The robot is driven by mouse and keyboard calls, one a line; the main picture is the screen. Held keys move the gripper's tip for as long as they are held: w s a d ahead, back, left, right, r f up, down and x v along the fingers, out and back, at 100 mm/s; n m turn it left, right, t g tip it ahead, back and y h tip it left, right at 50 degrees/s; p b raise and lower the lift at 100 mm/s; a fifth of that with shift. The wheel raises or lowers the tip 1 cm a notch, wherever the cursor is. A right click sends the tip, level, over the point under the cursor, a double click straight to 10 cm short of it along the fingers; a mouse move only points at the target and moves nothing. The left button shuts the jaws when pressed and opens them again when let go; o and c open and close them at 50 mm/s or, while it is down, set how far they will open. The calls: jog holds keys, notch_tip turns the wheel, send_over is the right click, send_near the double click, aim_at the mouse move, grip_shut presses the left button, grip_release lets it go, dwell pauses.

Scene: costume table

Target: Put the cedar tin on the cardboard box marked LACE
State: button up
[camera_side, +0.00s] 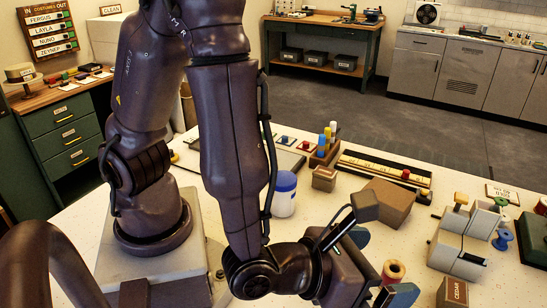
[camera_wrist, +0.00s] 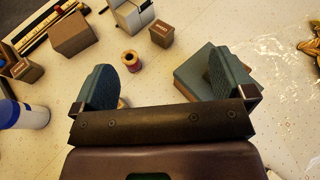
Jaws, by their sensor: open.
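The cedar tin (camera_side: 453,292) is a small brown box labelled CEDAR at the lower right of the side view. The small brown box (camera_wrist: 161,35) at top centre of the wrist view looks like the same tin. A larger plain brown cardboard box (camera_side: 388,203) stands behind my gripper; it also shows in the wrist view (camera_wrist: 70,35). I cannot read LACE on any box. My gripper (camera_side: 378,268) is low over the table, left of the tin. In the wrist view its fingers (camera_wrist: 165,82) are wide apart, with nothing held between them.
A thread spool (camera_side: 393,271) stands between my gripper and the tin. A grey machine (camera_side: 462,240) is just behind the tin. A grey-blue flat block (camera_wrist: 197,72) lies beside the right finger. A small labelled box (camera_side: 324,178) and a blue-lidded jar (camera_side: 284,196) stand further left.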

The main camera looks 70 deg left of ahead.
jog(key=s+a+r+n+g+y, duration=0.1)
jog(key=a+r+n+g+y, duration=0.3)
jog(key=a+n, duration=0.6)
jog(key=s+a+r+n+g+y, duration=0.1)
jog(key=a+r+n+g+y, duration=0.35)
jog(key=a+n, duration=0.6)
jog(key=s+r+n+h, duration=0.6)
jog(key=s+n+h, duration=0.1)
jog(key=n, duration=0.7)
jog(key=shift+h, duration=0.75)
